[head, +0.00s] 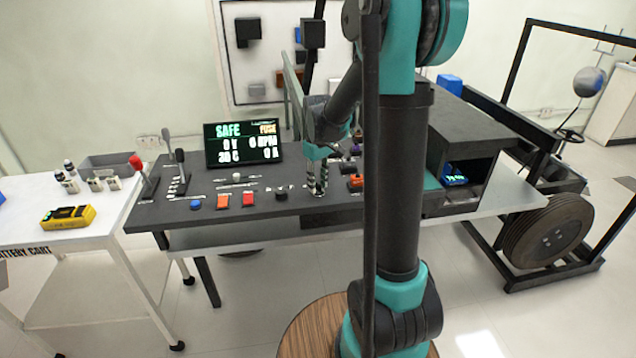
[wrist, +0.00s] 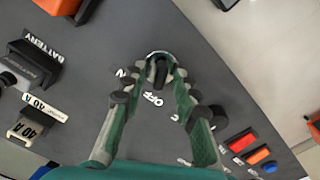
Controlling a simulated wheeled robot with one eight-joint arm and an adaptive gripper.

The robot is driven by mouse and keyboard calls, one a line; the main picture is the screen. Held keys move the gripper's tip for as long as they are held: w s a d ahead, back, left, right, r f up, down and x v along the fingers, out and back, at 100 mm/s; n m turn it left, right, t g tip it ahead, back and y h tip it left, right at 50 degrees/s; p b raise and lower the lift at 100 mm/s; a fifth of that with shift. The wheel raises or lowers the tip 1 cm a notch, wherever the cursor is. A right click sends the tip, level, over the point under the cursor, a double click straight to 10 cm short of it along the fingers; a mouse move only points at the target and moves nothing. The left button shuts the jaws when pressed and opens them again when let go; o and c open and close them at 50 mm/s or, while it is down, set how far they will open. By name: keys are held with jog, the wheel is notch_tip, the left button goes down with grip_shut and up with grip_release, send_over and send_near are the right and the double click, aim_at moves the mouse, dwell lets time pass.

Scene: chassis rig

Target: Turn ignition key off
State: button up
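The ignition key (wrist: 160,74) is a dark grip in a silver ring on the dark console, seen in the wrist view. White "OFF" lettering is printed beside it, with a partly hidden label to its left. My gripper (wrist: 160,82) has one finger on each side of the key, with a narrow gap seeming to show on both sides. In the head view, my gripper (head: 317,188) points down over the console (head: 330,209), close to its surface, and hides the key.
Red (head: 249,199), orange (head: 222,201) and blue (head: 196,204) controls and a black knob (head: 281,194) lie left of my gripper. A display (head: 243,144) reads "SAFE", 0 RPM and 0 A. Levers (head: 148,178) stand at the left end. A battery connector (wrist: 35,65) and 40 A fuses (wrist: 40,108) are nearby.

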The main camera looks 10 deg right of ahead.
aim_at(318, 183)
notch_tip(318, 183, up, 12)
dwell(0.8)
jog(key=s+d+f+m+t, duration=0.2)
jog(key=s+f, duration=0.5)
jog(key=s, duration=0.4)
jog(key=s+d+f+m+t, duration=0.2)
jog(key=s+f+m, duration=0.2)
jog(key=s+f, duration=0.4)
jog(key=s, duration=0.3)
jog(key=shift+f, duration=0.3)
